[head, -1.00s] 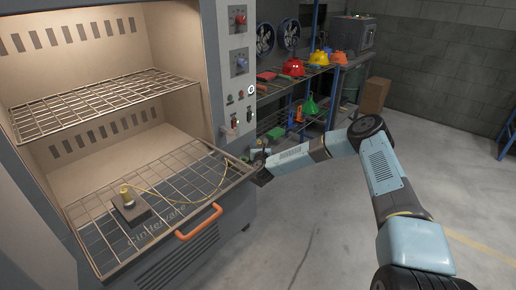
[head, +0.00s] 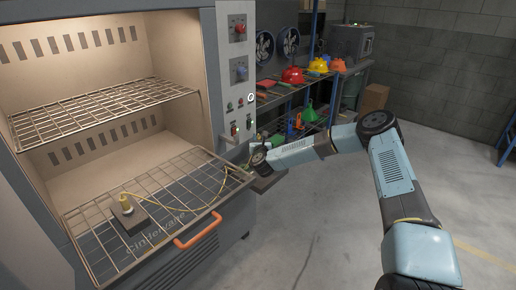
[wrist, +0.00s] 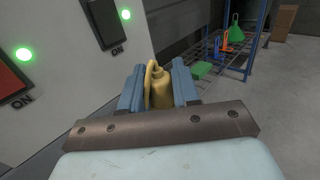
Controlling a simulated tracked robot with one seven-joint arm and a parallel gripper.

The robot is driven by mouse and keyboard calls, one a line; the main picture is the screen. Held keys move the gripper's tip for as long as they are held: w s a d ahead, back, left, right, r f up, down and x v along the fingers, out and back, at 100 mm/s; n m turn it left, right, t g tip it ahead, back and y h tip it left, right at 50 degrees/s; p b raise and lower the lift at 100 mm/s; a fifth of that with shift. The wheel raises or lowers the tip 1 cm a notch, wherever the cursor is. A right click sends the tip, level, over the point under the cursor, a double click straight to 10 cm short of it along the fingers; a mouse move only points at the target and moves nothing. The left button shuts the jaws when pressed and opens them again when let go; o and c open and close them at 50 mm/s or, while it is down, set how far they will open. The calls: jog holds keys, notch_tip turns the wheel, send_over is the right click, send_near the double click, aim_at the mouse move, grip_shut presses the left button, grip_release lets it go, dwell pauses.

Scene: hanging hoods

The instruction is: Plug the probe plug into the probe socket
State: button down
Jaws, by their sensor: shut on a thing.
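My gripper (head: 259,157) is beside the oven's control panel, just past the right corner of the lower rack. In the wrist view my gripper (wrist: 159,88) has its blue fingers shut on the yellow probe plug (wrist: 161,91). A yellow cable (head: 187,204) runs over the lower rack from the brass probe (head: 125,202), which stands in a dark block, toward my gripper. A white-ringed round port (head: 251,97), which looks like the probe socket, is on the panel above my gripper. The wrist view does not show it, and the plug is apart from it.
The lower rack (head: 100,250) is pulled out, with an orange handle (head: 198,230) below it. Lit switches are on the panel, one red (wrist: 12,82) and one dark (wrist: 103,22) in the wrist view. A shelf with helmets (head: 293,75) stands behind. The floor at right is clear.

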jog(key=shift+r, duration=3.65)
jog(key=shift+r, duration=0.2)
